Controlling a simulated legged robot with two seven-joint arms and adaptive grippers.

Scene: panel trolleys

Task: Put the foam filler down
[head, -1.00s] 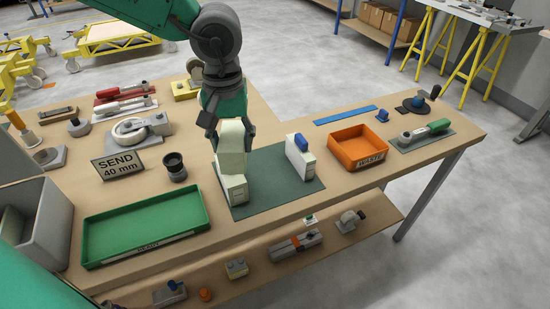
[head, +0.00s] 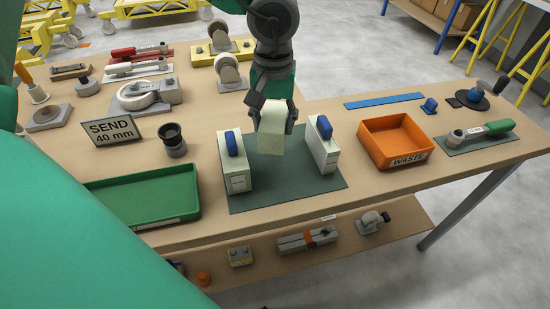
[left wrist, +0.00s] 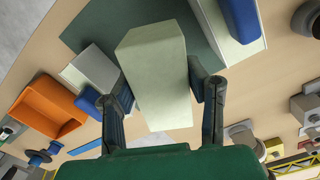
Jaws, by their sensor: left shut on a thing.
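The foam filler (head: 271,128) is a pale cream-green block. My left gripper (head: 273,112) is shut on it, one finger on each side. In the left wrist view the foam (left wrist: 157,75) lies between the fingers (left wrist: 160,103), with the white blocks either side. My right gripper is not in view.
An orange waste bin (head: 392,145) stands right of the mat. A green tray (head: 145,196) lies to the left, partly hidden by a green arm part. A SEND 40 mm sign (head: 112,130) and a dark cup (head: 174,141) stand at left. Bare mat shows in front of the foam.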

